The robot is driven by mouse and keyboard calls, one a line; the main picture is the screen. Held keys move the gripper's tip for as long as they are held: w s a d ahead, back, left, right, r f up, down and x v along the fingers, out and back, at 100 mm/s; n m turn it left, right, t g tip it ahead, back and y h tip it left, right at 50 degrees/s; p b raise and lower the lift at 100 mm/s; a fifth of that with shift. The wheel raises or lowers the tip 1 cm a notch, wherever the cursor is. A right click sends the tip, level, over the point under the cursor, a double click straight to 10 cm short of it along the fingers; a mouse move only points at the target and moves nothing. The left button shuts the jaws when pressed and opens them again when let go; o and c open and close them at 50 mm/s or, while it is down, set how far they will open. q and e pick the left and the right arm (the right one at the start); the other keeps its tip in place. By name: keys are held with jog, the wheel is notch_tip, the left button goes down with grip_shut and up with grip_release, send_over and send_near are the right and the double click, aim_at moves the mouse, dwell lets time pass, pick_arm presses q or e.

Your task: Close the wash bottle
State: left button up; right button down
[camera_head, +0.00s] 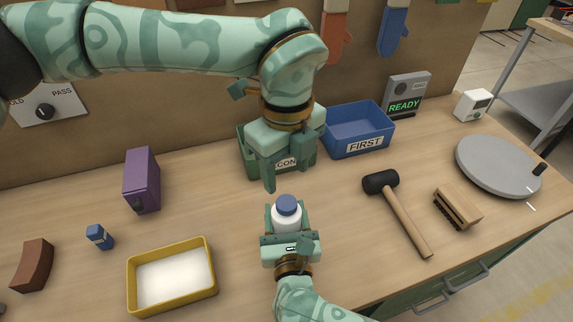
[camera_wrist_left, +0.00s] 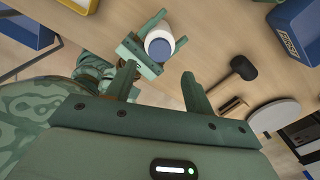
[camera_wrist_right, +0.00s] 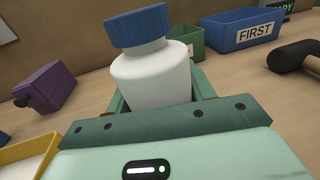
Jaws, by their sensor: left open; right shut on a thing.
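The wash bottle (camera_head: 286,218) is white and has a blue cap (camera_head: 287,204) on its top. My right gripper (camera_head: 287,226) is shut on the bottle's body, with a finger on each side. In the right wrist view the bottle (camera_wrist_right: 152,78) and its cap (camera_wrist_right: 136,26) are large; I cannot tell how tightly the cap sits. My left gripper (camera_head: 291,178) is open and empty above and behind the bottle, fingers pointing down. In the left wrist view the cap (camera_wrist_left: 161,48) shows beyond the gap between the open fingers, apart from them.
Behind are a green bin (camera_head: 250,159) and a blue bin (camera_head: 360,133). A yellow tray (camera_head: 172,306), small blue bottle (camera_head: 99,237) and purple box (camera_head: 142,180) stand left. A mallet (camera_head: 402,214), brush (camera_head: 458,206) and grey disc (camera_head: 497,166) lie right.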

aim_at(286, 203)
pick_arm(q)
notch_tip(286, 203, down, 8)
jog(key=shift+f, duration=0.1)
dwell(0.4)
